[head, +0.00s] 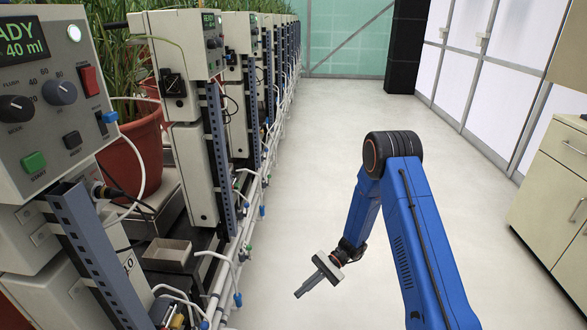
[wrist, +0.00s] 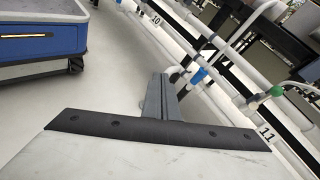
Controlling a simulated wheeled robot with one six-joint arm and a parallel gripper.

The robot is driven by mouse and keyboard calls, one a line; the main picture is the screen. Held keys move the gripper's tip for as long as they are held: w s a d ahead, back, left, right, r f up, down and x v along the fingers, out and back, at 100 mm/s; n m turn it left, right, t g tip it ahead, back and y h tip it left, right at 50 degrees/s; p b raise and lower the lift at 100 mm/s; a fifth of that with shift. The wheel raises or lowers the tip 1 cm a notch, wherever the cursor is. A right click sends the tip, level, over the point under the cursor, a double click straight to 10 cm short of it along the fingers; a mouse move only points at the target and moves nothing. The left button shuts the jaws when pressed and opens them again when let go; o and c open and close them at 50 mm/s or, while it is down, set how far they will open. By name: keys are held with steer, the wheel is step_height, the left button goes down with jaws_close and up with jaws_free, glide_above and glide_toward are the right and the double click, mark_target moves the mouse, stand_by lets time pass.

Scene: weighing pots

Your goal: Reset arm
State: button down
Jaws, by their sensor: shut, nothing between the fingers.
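My blue arm reaches out over the pale aisle floor in the head view and bends down at its elbow. My gripper (head: 305,290) hangs in the free space right of the row of pot stations, with its fingers pointing down and to the left. The fingers are together and hold nothing. In the wrist view my gripper (wrist: 163,80) shows as two grey fingers side by side, with floor and white pipes beyond. It appears to touch nothing.
Control boxes (head: 40,90) and potted plants (head: 135,155) line the left. White pipes (head: 225,270) with blue fittings run along the row's edge. An empty tray (head: 167,254) sits there. Drawers (head: 555,190) stand at right. The aisle floor (head: 330,130) is clear.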

steer(key=s+d+r+n+t+h, duration=0.1)
steer(key=s+d+r+n+h, duration=0.2)
steer(key=r, duration=0.6)
steer(key=s+d+r+t+h, duration=0.15)
steer(key=d+r, duration=0.25)
steer(key=r, duration=0.4)
steer(key=s+d+r+n+t+h, duration=0.15)
steer(key=s+d+r, duration=0.25)
steer(key=r, duration=0.5)
steer(key=s+d+r+n+t+h, duration=0.1)
steer(key=s+d+r+t+h, duration=0.1)
steer(key=s+d+r+t, duration=0.2)
steer(key=s+d+r+n+t+h, duration=0.1)
steer(key=s+d+r+t+h, duration=0.2)
steer(key=s+d+r, duration=0.7)
steer(key=shift+s+d+t+h, duration=0.35)
steer(key=shift+s+t, duration=0.75)
steer(key=shift+s, duration=1.2)
steer(key=shift+r+n, duration=0.1)
steer(key=shift+n, duration=0.15)
